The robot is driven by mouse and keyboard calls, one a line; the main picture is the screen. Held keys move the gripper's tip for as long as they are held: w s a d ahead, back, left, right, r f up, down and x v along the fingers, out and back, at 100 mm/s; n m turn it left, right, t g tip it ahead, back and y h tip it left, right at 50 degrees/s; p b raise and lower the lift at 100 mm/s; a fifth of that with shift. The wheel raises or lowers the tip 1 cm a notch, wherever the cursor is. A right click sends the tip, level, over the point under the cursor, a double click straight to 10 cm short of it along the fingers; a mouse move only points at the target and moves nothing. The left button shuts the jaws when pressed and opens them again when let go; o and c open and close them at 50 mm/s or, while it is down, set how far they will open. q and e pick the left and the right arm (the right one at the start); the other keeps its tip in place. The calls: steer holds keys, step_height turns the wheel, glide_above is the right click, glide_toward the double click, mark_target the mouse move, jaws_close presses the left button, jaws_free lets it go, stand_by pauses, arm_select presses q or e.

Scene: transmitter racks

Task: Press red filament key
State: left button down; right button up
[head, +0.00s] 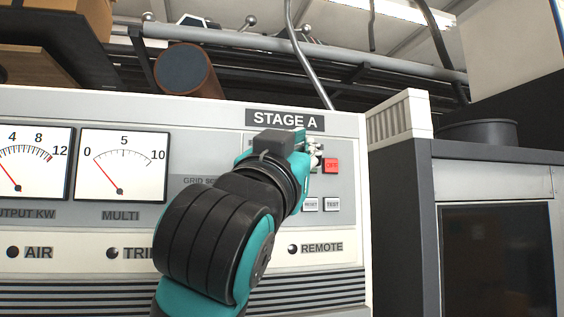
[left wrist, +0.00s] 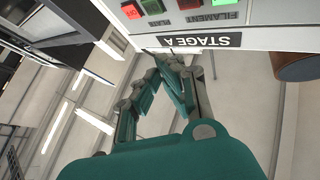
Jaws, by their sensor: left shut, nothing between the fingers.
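My left gripper (head: 312,150) is in front of the STAGE A panel, just below its title plate, and hides most of the keys there. In the left wrist view, its closed, empty fingers (left wrist: 160,58) point toward the panel's edge by the STAGE A plate. That view shows the panel upside down. The red filament key (left wrist: 188,4) is at the top edge, partly cut off, beside a green key (left wrist: 222,2) above the FILAMENT label. I cannot tell whether the fingertips touch the panel. In the head view the filament key is hidden behind my gripper.
A red OFF key (head: 331,165) shows right of my gripper; in the left wrist view it matches the red key (left wrist: 132,11) of the PLATE pair. RESET (head: 310,205) and TEST (head: 333,205) keys lie below. A dark cabinet (head: 460,155) stands to the right.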

arm_select(q)
steer(key=w+a+p, duration=0.1)
steer(key=w+a, duration=0.1)
steer(key=w, duration=0.4)
arm_select(e)
steer(key=shift+w+d+r, duration=0.15)
steer(key=shift+d+r, duration=0.05)
steer(key=shift+r, duration=0.3)
steer(key=shift+w+d+r, duration=0.15)
steer(key=shift+r, duration=0.3)
arm_select(q)
steer(key=shift+w+a, duration=0.1)
arm_select(e)
steer(key=shift+w+a, duration=0.1)
steer(key=shift+a, duration=0.15)
arm_select(q)
steer(key=shift+w+p, duration=0.1)
steer(key=shift+p, duration=0.2)
steer(key=shift+w+a, duration=0.15)
steer(key=shift+w, duration=0.15)
arm_select(e)
steer(key=shift+r, duration=0.15)
